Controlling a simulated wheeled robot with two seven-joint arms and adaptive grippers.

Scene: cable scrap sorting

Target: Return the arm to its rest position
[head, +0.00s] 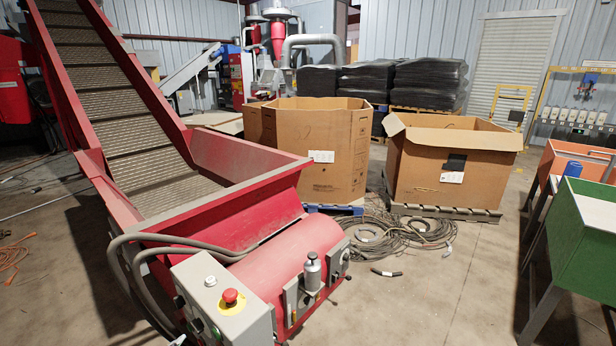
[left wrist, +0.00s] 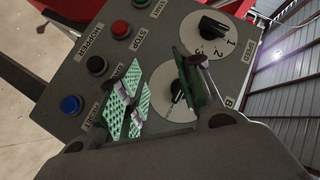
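My left gripper (left wrist: 162,92) shows in the left wrist view, its two fingers with green textured pads spread apart. Nothing shows held between the pads. Beyond it is a grey control panel (left wrist: 75,70). A lower black knob (left wrist: 179,92) on a white dial shows in the gap between the fingers; whether they touch it cannot be told. Above it is the speed dial knob (left wrist: 214,26). My right gripper is in neither view.
The panel carries a red button (left wrist: 119,29), a black button (left wrist: 97,65) and a blue button (left wrist: 71,104). In the head view, the control box (head: 225,300) stands before the red conveyor hopper (head: 235,215). Cardboard boxes (head: 335,165) and cable coils (head: 385,235) lie beyond. A green bin (head: 590,235) stands right.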

